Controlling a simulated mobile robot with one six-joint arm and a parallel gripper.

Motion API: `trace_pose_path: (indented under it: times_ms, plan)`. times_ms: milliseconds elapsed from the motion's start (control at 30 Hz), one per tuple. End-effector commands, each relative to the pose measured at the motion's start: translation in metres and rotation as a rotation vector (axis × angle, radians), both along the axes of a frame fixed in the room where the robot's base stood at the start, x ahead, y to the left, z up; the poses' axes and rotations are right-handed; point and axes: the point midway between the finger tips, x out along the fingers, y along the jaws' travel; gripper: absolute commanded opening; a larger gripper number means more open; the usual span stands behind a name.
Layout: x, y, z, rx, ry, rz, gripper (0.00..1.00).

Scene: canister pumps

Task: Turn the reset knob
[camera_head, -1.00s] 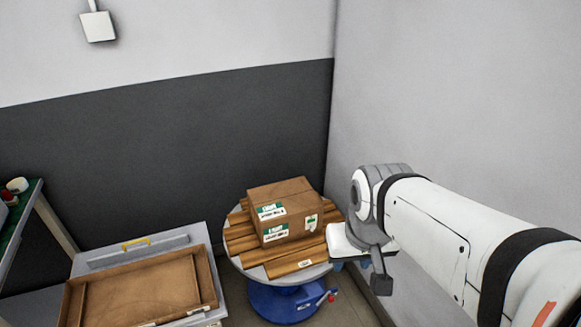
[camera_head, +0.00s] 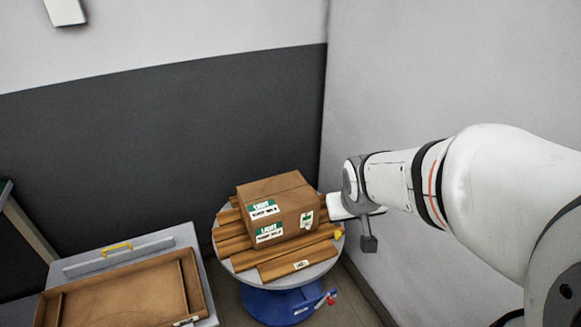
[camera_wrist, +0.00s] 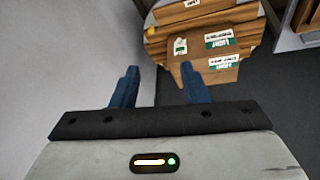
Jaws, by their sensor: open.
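I see no reset knob and no pump that I can make out in either view. My gripper (camera_wrist: 160,68) shows in the wrist view as two blue fingers, spread apart with nothing between them. In the head view its white body (camera_head: 350,207) is beside the right edge of the round table, and its fingers are mostly hidden. In the wrist view the right finger overlaps the picture of a cardboard box (camera_wrist: 215,66); I cannot tell any contact.
The cardboard box (camera_head: 277,207) sits on brown wooden slats (camera_head: 297,262) on a round grey table with a blue base (camera_head: 275,302). A brown tray (camera_head: 125,297) lies on a grey surface at lower left. Walls close in behind and right of my arm.

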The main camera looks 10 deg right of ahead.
Motion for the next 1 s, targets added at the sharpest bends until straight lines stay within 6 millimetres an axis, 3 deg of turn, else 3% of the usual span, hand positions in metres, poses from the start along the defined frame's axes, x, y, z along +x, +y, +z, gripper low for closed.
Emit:
trace_pose_path:
  times_ms: [33, 200, 400, 500, 700, 1000]
  plan:
    - [0.023, -0.007, -0.041, -0.014, -0.035, 0.012, 0.41]
    - [0.098, -0.019, -0.119, -0.035, -0.218, 0.087, 0.41]
    - [0.162, -0.017, -0.216, 0.017, -0.425, 0.198, 0.41]
    - [0.18, -0.012, -0.259, 0.068, -0.519, 0.247, 0.41]
    - [0.195, -0.001, -0.313, 0.166, -0.655, 0.305, 0.41]
    - [0.212, 0.008, -0.331, 0.209, -0.711, 0.326, 0.41]
